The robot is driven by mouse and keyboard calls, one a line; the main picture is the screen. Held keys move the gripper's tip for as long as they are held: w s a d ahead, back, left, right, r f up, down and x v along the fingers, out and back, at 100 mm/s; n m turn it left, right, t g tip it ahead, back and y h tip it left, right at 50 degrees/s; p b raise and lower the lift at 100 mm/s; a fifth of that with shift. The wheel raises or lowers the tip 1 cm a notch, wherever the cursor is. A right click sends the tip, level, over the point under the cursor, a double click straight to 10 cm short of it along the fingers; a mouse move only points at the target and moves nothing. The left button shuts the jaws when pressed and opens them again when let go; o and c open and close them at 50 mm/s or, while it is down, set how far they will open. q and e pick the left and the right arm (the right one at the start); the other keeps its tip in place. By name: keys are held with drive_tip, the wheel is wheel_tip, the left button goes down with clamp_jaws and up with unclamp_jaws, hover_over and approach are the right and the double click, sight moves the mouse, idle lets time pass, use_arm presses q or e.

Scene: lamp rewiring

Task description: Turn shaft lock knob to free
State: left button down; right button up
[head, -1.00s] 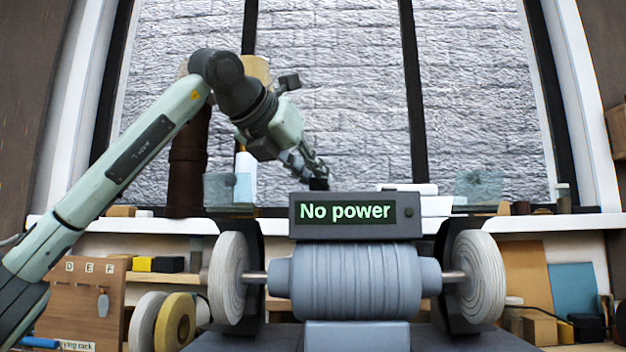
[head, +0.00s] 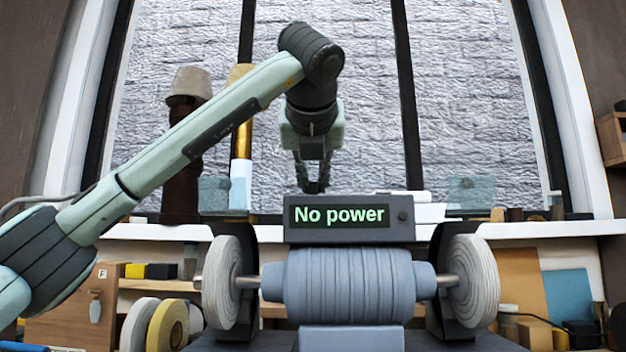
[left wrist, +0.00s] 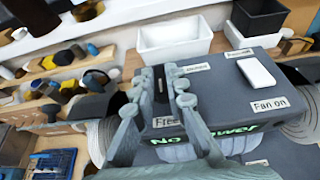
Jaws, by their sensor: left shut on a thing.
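The grinder (head: 350,285) stands in the middle of the head view, with a grey control box (head: 400,235) on top whose display reads "No power". My left gripper (head: 313,188) points down behind that box. In the left wrist view its fingers (left wrist: 160,80) are closed around a narrow dark piece (left wrist: 161,88) on the box top, which looks like the shaft lock knob. A "Free" label (left wrist: 165,122) lies beside the fingers. Another label (left wrist: 197,67) behind them is too small to read. The knob is hidden in the head view. My right gripper is not in view.
A white rocker switch (left wrist: 257,72) sits near a "Fan on" label (left wrist: 272,104). White (left wrist: 172,40) and black (left wrist: 258,15) bins stand behind the box. Pale buffing wheels (head: 228,282) flank the grinder.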

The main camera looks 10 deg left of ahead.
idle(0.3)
use_arm(q)
drive_tip(key=c, duration=1.5)
unclamp_jaws()
drive_tip(key=shift+c, duration=0.2)
drive_tip(key=shift+s, duration=0.1)
drive_tip(key=v, duration=1.2)
